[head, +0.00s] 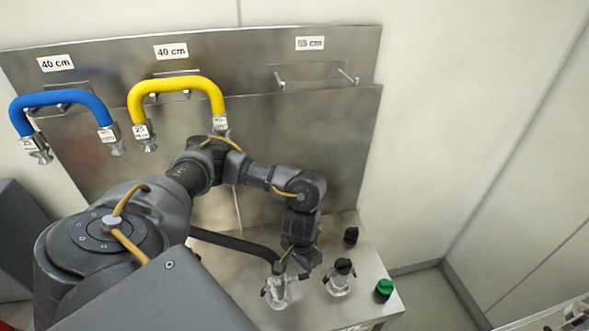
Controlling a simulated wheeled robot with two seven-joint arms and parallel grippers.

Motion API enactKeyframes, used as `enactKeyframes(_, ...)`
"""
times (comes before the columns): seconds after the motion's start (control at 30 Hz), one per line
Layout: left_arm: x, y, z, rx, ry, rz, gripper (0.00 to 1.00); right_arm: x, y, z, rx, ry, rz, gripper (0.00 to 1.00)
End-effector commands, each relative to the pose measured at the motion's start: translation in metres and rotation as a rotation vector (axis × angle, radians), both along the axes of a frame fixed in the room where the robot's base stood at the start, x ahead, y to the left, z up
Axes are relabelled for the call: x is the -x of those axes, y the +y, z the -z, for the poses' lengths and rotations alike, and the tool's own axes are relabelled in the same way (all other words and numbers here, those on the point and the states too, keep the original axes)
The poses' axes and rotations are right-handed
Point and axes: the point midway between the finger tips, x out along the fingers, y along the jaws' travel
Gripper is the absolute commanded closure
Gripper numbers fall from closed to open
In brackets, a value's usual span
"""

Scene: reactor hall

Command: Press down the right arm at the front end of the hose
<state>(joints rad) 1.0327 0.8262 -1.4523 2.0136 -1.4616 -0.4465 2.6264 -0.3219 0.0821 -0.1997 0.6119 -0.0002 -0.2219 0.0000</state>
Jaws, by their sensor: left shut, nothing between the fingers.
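The black hose (235,243) runs from behind my left arm to a silver coupling (275,291) on the steel bench top. This coupling is at its front end. My left gripper (293,266) points down right at this end, over the right side of the coupling. It is shut and holds nothing. It hides much of the coupling's right arm, so I cannot tell whether that arm is up or down, or touched. A small lever shows on the coupling's left side. My right gripper is not in view.
A second silver coupling with a black cap (341,275), a black knob (351,235) and a green knob (384,290) stand to the right. A blue hose (62,97) and a yellow hose (176,85) hang on the steel back panel (330,130). The right-hand hanger is empty.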

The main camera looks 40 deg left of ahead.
Motion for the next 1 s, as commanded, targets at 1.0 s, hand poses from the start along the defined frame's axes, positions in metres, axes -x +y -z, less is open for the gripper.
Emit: enactKeyframes(1.0, -0.003, 0.0, 0.073, -0.001, 0.003, -0.003, 1.0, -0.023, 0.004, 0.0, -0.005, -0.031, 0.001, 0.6)
